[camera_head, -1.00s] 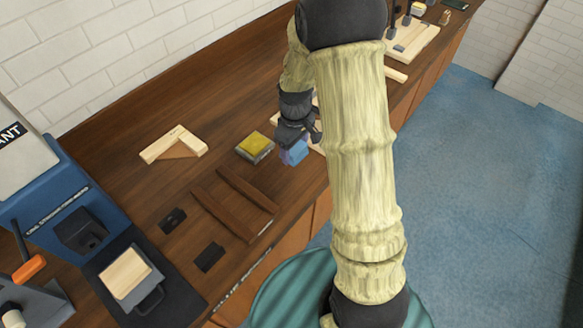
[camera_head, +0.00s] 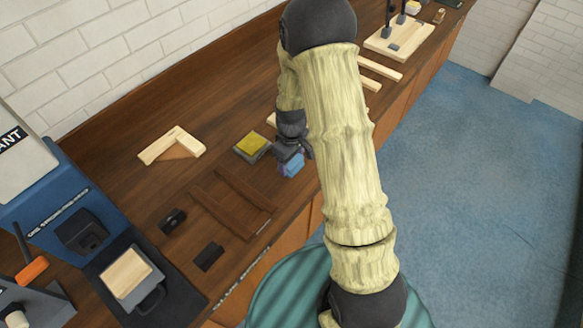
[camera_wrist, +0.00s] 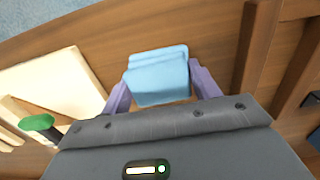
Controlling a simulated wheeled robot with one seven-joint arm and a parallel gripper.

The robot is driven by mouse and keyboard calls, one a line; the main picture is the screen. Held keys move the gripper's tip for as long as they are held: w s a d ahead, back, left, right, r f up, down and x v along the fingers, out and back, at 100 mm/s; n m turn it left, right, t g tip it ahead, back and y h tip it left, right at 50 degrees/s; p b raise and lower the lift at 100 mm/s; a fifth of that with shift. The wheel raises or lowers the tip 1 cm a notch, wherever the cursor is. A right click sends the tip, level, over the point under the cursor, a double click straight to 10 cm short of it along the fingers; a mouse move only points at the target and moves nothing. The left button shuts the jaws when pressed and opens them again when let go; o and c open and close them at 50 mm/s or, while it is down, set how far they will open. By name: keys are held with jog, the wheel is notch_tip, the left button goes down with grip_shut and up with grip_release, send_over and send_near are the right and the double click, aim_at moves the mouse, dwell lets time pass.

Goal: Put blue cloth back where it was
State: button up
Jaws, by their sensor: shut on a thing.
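The blue cloth (camera_head: 291,164) is a small folded light-blue bundle near the front of the wooden bench. My gripper (camera_head: 290,156) is shut on it. In the wrist view the cloth (camera_wrist: 158,76) sits between the two purple fingers of my gripper (camera_wrist: 162,88), over the brown bench top. I cannot tell whether the cloth touches the bench.
A yellow pad on a grey block (camera_head: 252,146) lies just left of my gripper. Dark wooden strips (camera_head: 232,200) lie in front of it. A light wooden corner piece (camera_head: 172,147) lies farther left. A blue machine (camera_head: 75,215) stands at the left end. Light wooden strips (camera_head: 380,68) lie beyond my arm.

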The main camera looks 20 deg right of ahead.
aim_at(291, 169)
jog(key=shift+f, duration=0.1)
jog(key=shift+f+p, duration=0.5)
jog(key=shift+f, duration=1.5)
jog(key=shift+f, duration=0.15)
jog(key=o, duration=1)
notch_tip(291, 169, up, 12)
jog(key=b, duration=0.2)
jog(key=shift+b, duration=0.35)
jog(key=shift+r, duration=0.2)
